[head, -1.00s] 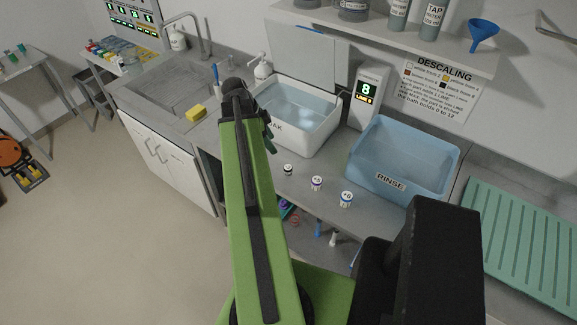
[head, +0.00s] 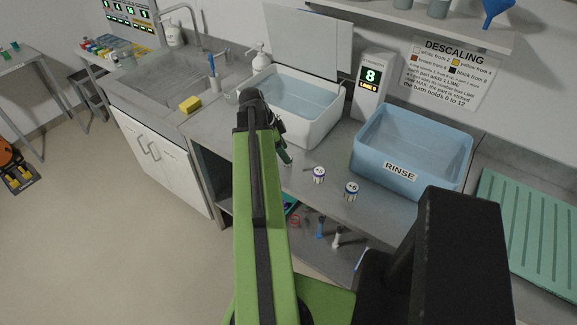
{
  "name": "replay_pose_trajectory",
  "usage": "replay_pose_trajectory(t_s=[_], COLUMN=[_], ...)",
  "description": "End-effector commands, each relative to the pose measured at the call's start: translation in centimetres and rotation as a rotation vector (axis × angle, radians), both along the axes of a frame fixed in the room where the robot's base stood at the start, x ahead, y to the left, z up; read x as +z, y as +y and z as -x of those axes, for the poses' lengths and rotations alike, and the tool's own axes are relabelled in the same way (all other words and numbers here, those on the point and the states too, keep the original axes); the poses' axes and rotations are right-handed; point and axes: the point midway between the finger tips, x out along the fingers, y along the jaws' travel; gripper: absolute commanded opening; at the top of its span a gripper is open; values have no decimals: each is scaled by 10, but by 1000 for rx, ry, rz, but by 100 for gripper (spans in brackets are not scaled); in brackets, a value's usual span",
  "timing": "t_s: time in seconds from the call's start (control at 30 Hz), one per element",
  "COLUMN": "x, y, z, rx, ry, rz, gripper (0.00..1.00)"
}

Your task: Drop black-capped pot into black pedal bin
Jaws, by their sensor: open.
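My gripper (head: 283,150) is at the front edge of the grey counter, just left of two white pots. It is seen from behind and partly covered by my own green arm. The black-capped pot does not show now; the gripper covers the spot where it stood, and I cannot tell whether the fingers are around it or touching it. No black pedal bin can be made out.
A white pot marked +5 (head: 318,175) and another marked +6 (head: 351,191) stand on the counter (head: 385,212). Behind are the white bath (head: 318,135) and the blue RINSE tub (head: 395,172). A yellow sponge (head: 190,105) lies by the sink.

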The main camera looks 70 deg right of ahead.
Motion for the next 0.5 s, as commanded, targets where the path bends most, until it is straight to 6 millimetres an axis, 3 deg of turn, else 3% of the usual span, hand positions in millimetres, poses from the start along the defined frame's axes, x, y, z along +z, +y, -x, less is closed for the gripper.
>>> replay_pose_trajectory(t_s=[0.33, 0.5], x=[-48, -48], y=[-9, -10], z=[10, 13], rx=[0, 1], ry=[0, 0], rz=[0, 0], gripper=[56, 56])
